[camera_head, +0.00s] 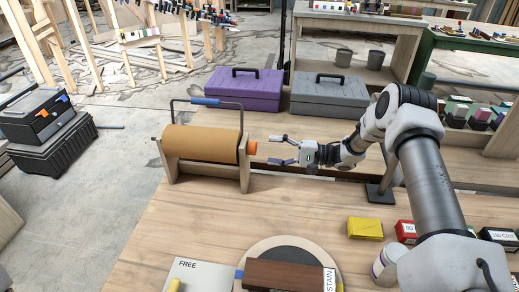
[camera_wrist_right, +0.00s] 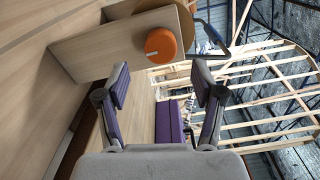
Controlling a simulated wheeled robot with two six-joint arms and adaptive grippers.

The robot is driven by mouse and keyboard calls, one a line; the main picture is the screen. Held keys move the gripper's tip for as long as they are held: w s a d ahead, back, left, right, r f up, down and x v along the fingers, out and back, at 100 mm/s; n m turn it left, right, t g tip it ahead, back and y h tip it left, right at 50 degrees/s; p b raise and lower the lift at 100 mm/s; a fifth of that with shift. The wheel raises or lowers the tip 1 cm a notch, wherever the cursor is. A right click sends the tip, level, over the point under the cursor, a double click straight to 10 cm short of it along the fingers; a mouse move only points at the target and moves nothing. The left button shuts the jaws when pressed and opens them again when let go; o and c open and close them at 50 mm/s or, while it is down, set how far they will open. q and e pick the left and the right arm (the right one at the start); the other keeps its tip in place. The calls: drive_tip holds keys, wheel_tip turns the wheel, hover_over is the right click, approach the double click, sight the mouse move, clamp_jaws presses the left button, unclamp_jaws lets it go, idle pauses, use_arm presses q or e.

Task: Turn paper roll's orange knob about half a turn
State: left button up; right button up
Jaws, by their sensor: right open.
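The paper roll (camera_head: 200,142) lies brown and horizontal in a wooden stand at the left of the bench. Its orange knob (camera_head: 252,148) sticks out of the stand's right end panel. In the right wrist view the orange knob (camera_wrist_right: 161,44) shows as a round end in front of the wooden panel, ahead of and above the gap between my fingers. My right gripper (camera_head: 279,151) is open and empty, a short way right of the knob and apart from it. It also shows in the right wrist view (camera_wrist_right: 163,80) with its purple-padded fingers spread. My left gripper is not in view.
A wire handle with a blue grip (camera_head: 206,102) arches over the roll. Purple (camera_head: 245,89) and grey (camera_head: 330,97) toolboxes stand behind. A yellow box (camera_head: 365,228), a white jar (camera_head: 388,265) and a round board (camera_head: 262,252) are nearer. The bench before the roll is clear.

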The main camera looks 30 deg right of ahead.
drive_tip(key=v, duration=0.6)
drive_tip(key=shift+f, duration=0.1)
